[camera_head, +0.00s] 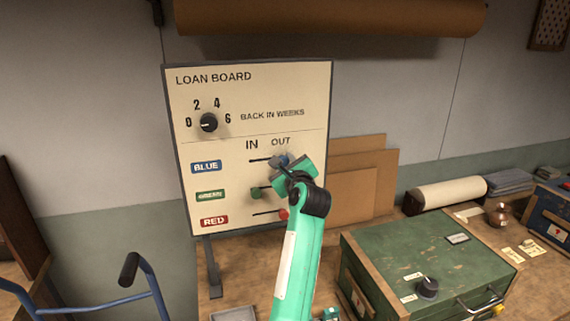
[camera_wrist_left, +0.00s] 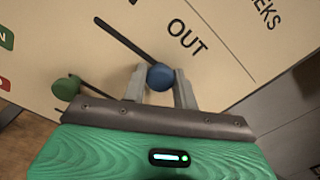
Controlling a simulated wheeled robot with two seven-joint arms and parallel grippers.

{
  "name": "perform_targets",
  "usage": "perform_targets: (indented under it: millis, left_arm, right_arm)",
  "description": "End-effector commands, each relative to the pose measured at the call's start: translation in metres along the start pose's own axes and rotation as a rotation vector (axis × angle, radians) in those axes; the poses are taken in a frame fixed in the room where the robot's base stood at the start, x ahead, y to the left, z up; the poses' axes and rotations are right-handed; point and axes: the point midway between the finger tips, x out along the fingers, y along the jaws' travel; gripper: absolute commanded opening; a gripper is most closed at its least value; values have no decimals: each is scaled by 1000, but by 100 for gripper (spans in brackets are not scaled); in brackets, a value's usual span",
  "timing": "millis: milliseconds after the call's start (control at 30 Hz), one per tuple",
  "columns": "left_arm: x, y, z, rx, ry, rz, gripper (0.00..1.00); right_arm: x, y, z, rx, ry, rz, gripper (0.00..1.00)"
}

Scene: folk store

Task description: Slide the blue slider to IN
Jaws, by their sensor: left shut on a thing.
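The loan board (camera_head: 255,130) stands upright on the bench, with IN and OUT columns and blue, green and red rows. The blue slider (camera_wrist_left: 160,77) is a round blue knob at the OUT end of its slot; in the head view the blue slider (camera_head: 284,159) shows just past my gripper. My left gripper (camera_wrist_left: 160,85) is shut on the blue knob, one finger on each side. In the head view my left gripper (camera_head: 280,164) hides part of that row. The blue slot (camera_wrist_left: 122,40) runs empty toward IN. My right gripper is not in view.
The green slider (camera_wrist_left: 66,88) sits close beside my gripper, toward IN. The red slider (camera_head: 283,214) is at OUT, beside my arm. A week dial (camera_head: 208,122) is above. A green box (camera_head: 430,255) stands at right on the bench.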

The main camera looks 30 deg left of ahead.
Motion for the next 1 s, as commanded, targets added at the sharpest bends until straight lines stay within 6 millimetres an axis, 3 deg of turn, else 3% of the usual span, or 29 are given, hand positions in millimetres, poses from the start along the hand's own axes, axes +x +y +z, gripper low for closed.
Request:
perform_targets:
  millis: [267, 1000]
  left_arm:
    - [0, 2, 3, -1, -1, 0, 20]
    - [0, 41, 26, -1, -3, 0, 20]
  right_arm:
    - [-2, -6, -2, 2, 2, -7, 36]
    - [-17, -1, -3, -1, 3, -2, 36]
